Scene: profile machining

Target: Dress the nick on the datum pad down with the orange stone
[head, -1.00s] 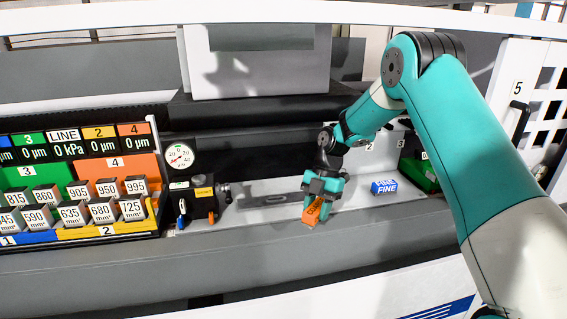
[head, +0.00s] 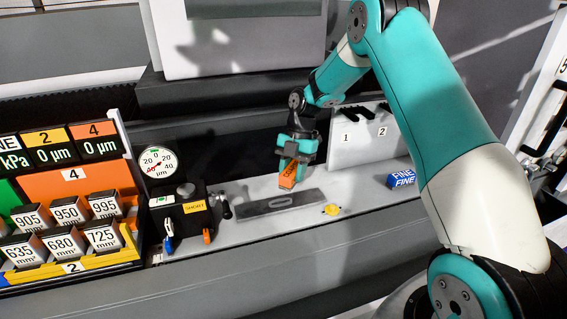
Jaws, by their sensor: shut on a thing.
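My gripper (head: 292,165) is shut on the orange stone (head: 289,175) and holds it tilted, at the far side of a flat grey bar (head: 255,206) with an oval slot, which may carry the datum pad. The stone is behind the bar's right half in the picture; I cannot tell whether it touches anything. The nick is too small to make out. A blue block marked FINE (head: 402,180) lies on the light bench (head: 360,208) to the right.
A numbered white rack (head: 352,145) stands behind. Numbered blocks (head: 66,240) fill the left.

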